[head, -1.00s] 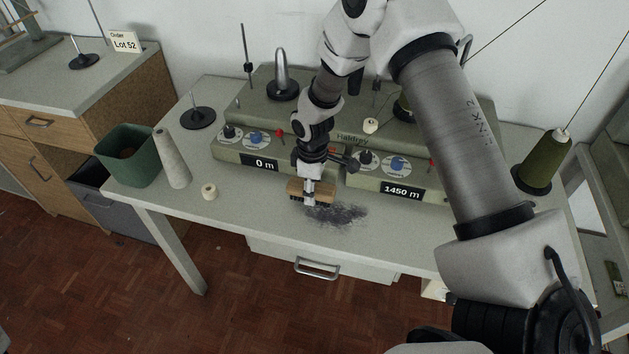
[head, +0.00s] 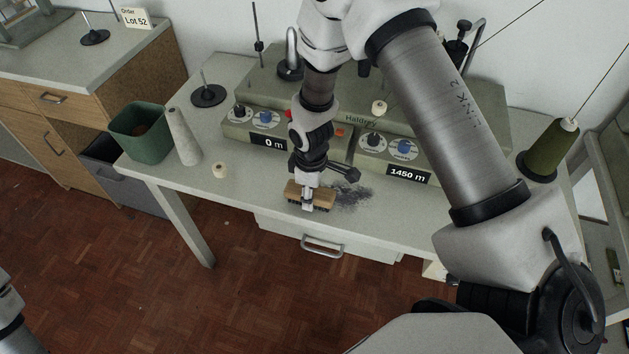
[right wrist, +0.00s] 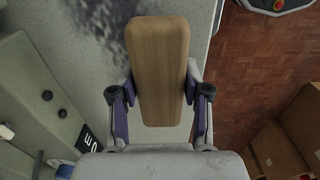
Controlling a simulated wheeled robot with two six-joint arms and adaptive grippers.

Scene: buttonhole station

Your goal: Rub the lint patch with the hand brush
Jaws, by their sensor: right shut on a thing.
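The hand brush (head: 325,191) has a wooden back and dark bristles. It is down at the table's front part, beside the left side of the lint patch (head: 354,195), a dark grey smudge on the table top. My right gripper (head: 308,198) is shut on the brush, with a finger on each side of its wooden back (right wrist: 158,75) in the right wrist view. The lint patch (right wrist: 98,14) shows at the top there, partly hidden by the brush. I cannot tell whether the bristles touch the table. My left gripper is not in view.
The table (head: 240,207) carries a green bin (head: 142,138), a grey cone (head: 184,137), a small spool (head: 219,171) and the green winder (head: 360,118) behind the brush. A green thread cone (head: 550,150) stands at the right. The table's front edge is close to the brush.

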